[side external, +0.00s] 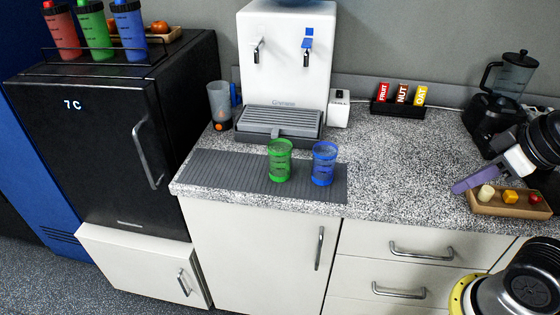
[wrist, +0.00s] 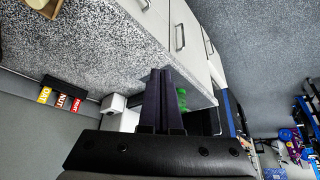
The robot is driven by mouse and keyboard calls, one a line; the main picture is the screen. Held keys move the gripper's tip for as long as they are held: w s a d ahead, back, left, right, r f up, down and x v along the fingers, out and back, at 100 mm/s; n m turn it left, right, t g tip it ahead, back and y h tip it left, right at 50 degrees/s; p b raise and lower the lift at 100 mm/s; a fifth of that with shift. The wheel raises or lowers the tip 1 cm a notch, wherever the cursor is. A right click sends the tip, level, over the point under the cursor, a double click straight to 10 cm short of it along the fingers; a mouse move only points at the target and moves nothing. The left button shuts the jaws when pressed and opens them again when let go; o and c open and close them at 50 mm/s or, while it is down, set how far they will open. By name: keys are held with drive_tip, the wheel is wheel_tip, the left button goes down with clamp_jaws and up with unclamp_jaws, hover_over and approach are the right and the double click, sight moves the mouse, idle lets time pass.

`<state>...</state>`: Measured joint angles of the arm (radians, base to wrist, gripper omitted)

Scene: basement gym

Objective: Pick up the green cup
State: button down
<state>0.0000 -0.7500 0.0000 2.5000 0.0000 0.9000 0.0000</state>
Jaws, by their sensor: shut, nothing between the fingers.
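The green cup (side external: 279,160) stands upright on a dark ribbed mat (side external: 225,173) near the counter's front edge. Its translucent side has dark marks. In the wrist view a bit of green, likely this cup (wrist: 182,98), shows beside my fingers, mostly hidden behind them. My gripper (side external: 456,188), with purple fingers, is at the right over the counter, well away from the cup. In the wrist view my gripper's fingers (wrist: 163,72) are together with nothing between them.
A similar blue cup (side external: 324,163) stands close right of the green one. The water dispenser (side external: 287,60) and its drip tray (side external: 280,121) are behind. A snack tray (side external: 487,205) lies beneath my gripper. The counter between is clear.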

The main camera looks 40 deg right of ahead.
idle(0.3)
unclamp_jaws()
idle(0.4)
